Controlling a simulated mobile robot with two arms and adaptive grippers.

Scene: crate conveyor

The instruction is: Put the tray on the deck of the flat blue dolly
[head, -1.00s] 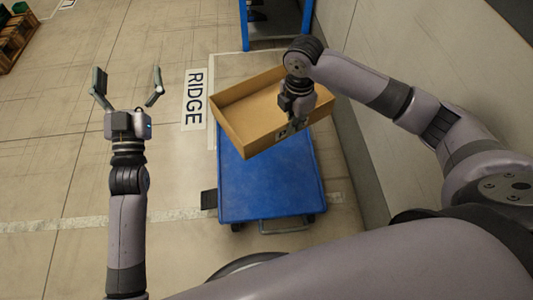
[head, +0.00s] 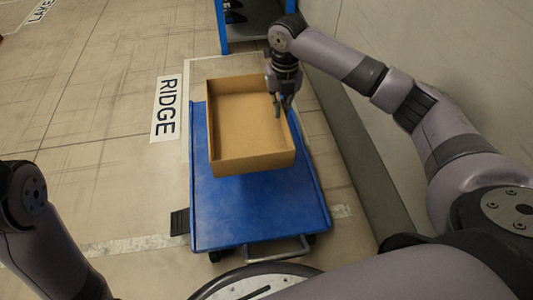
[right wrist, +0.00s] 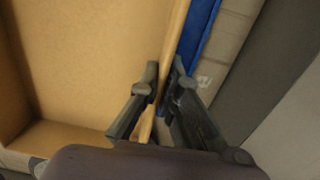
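The tray (head: 254,163) is an open tan box in the head view, over the far part of the flat blue dolly (head: 262,212). It looks roughly level and lined up with the deck; whether its underside touches the deck I cannot tell. My right gripper (head: 282,108) is at the tray's right wall. In the right wrist view, my right gripper (right wrist: 164,75) has one finger inside and one outside the tray's wall, closed on it with little gap. My left gripper is out of view; only my left arm shows at lower left.
A floor sign reading RIDGE (head: 165,108) lies left of the dolly. A blue-framed rack (head: 223,30) stands beyond the tray. A grey wall (head: 345,150) runs close along the right. The floor at left is clear.

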